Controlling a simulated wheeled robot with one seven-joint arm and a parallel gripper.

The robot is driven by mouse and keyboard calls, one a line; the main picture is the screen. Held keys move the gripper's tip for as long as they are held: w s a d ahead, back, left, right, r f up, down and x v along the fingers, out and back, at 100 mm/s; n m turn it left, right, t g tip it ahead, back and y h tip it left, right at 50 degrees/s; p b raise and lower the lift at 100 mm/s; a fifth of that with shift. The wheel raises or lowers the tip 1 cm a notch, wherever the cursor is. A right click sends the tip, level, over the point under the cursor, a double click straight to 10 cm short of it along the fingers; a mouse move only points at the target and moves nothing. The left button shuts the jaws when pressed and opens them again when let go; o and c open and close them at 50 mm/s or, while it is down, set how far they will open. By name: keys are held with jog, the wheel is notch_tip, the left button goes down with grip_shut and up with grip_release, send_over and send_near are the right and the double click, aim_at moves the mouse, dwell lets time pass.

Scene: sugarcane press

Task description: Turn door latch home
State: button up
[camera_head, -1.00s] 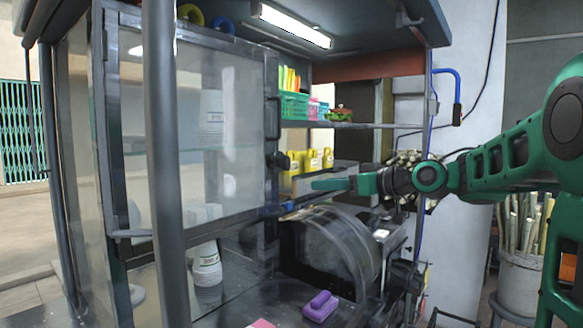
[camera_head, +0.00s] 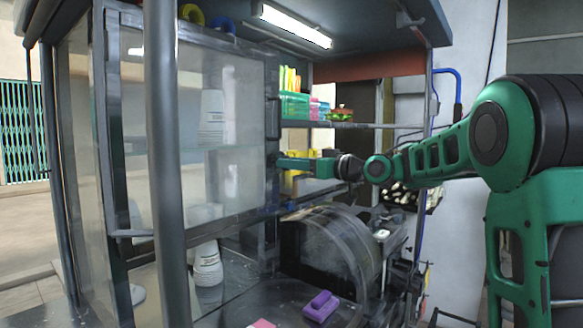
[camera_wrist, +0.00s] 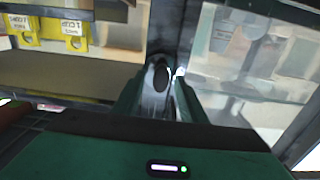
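The door latch (camera_wrist: 160,78) is a dark rounded knob on the door's edge post. In the wrist view it lies between the two green fingers of my gripper (camera_wrist: 157,98). A finger stands on each side of it, and the fingers look apart. I cannot tell whether either touches the latch. In the head view my gripper (camera_head: 281,163) reaches the latch from the right and hides most of it. The glass cabinet door (camera_head: 236,105) has a dark frame and a vertical handle (camera_head: 273,118). It appears to lie in line with the cabinet frame.
A shelf with a green basket (camera_head: 295,105) is above my gripper. Yellow tags (camera_wrist: 73,37) hang behind it. The press with its rounded cover (camera_head: 335,245) stands below. A purple block (camera_head: 321,306) lies on the counter. A grey post (camera_head: 163,150) stands at the left front.

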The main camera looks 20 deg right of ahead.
jog(key=shift+w+a, duration=0.15)
jog(key=shift+w, duration=0.1)
grip_shut()
jog(key=shift+s+f+n, duration=0.1)
jog(key=shift+f+n, duration=0.05)
jog(key=shift+n, duration=4.3)
jog(key=shift+f+n, duration=0.15)
jog(key=shift+n, duration=4.3)
jog(key=shift+f, duration=0.1)
